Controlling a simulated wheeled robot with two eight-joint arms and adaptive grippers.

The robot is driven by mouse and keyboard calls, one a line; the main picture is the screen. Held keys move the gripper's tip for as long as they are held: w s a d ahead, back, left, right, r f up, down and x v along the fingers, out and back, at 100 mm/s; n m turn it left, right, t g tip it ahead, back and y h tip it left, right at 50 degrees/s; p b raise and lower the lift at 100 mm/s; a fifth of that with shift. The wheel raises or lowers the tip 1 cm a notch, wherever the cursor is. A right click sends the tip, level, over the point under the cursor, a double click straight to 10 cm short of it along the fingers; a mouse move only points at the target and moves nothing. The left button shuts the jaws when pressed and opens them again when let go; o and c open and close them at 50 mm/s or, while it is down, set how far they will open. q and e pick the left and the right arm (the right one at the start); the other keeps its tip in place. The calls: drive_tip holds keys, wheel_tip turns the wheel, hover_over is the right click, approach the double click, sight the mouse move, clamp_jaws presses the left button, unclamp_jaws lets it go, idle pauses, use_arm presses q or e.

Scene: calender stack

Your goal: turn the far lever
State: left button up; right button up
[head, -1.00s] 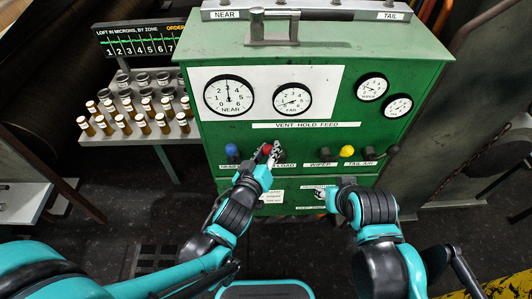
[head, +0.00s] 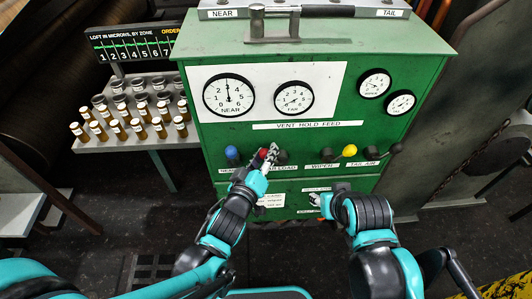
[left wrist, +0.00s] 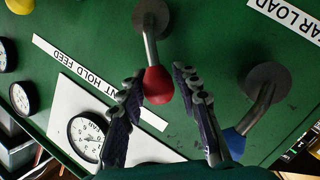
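The far lever has a red knob (head: 263,153) and a dark round hub (head: 283,157) on the green cabinet's front, above the load label. My left gripper (head: 270,154) is at this knob. In the left wrist view the red knob (left wrist: 158,85) lies between the tips of the spread fingers (left wrist: 165,100), closer to the left finger, with a clear gap to the right one. Its metal stem runs up to the hub (left wrist: 152,18). My right gripper (head: 314,199) is low before the cabinet, partly hidden by its own arm; its opening is unclear.
A blue-knobbed lever (head: 232,153) stands close on the left, near the right finger in the wrist view. A rack of small bottles (head: 165,139) stands left of the cabinet.

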use_arm(q)
drive_tip(key=shift+o, duration=0.6)
drive_tip(key=v, duration=0.7)
drive_tip(key=shift+s, duration=0.2)
drive_tip(key=shift+a, duration=0.1)
